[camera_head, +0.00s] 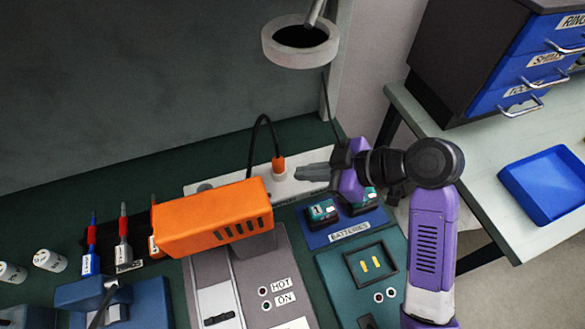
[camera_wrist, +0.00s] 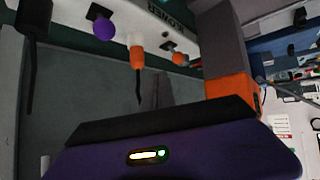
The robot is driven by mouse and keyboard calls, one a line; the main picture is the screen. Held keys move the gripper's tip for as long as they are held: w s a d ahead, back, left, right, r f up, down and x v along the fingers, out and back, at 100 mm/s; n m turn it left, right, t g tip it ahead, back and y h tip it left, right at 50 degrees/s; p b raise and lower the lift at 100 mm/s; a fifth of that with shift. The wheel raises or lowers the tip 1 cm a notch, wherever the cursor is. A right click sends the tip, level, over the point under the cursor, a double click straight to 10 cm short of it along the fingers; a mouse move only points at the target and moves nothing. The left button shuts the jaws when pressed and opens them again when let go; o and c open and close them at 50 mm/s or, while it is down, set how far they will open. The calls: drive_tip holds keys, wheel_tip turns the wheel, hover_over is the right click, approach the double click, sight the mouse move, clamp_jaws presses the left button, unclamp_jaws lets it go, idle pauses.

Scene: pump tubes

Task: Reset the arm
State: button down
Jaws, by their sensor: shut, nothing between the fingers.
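My gripper (camera_head: 312,171) is shut and empty in the head view. Its fingers point left, above the white strip behind the orange machine (camera_head: 213,217). My purple arm comes up from the lower right. In the wrist view the fingers of my gripper (camera_wrist: 155,92) show small and dark in the middle, above the dark purple gripper body. An orange plug with a black cable (camera_head: 278,165) stands in the white strip (camera_head: 307,184), just left of my fingertips; I cannot tell how far apart they are in depth.
A blue battery tray (camera_head: 330,239) with green batteries lies below my gripper. A teal panel (camera_head: 334,292) is in front of it. A round lamp (camera_head: 300,42) hangs above. A blue bin (camera_head: 546,184) and drawer cabinet (camera_head: 500,75) are at the right. Screwdrivers (camera_head: 123,235) stand at the left.

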drive_tip(key=shift+s+d+r, duration=0.2)
drive_tip(key=shift+s+d, duration=0.05)
drive_tip(key=shift+d, duration=0.15)
idle(0.3)
drive_tip(key=w+d+r+m+t+h, duration=0.2)
drive_tip(key=w+d+r+m+t, duration=0.25)
drive_tip(key=w+m+t, duration=0.25)
drive_tip(key=s+d+f+m+t+h, duration=0.2)
drive_tip(key=s+d+m+t+h, duration=0.25)
drive_tip(key=s+d+m, duration=0.2)
drive_tip(key=s+d+f+h, duration=0.1)
drive_tip(key=s, duration=1.5)
drive_tip(key=s+d+g+h, duration=0.1)
drive_tip(key=s+d+h, duration=0.1)
drive_tip(key=s, duration=1.4)
drive_tip(key=shift+d+f+m, duration=0.2)
drive_tip(key=shift+f+m, duration=0.2)
drive_tip(key=shift+m, duration=0.05)
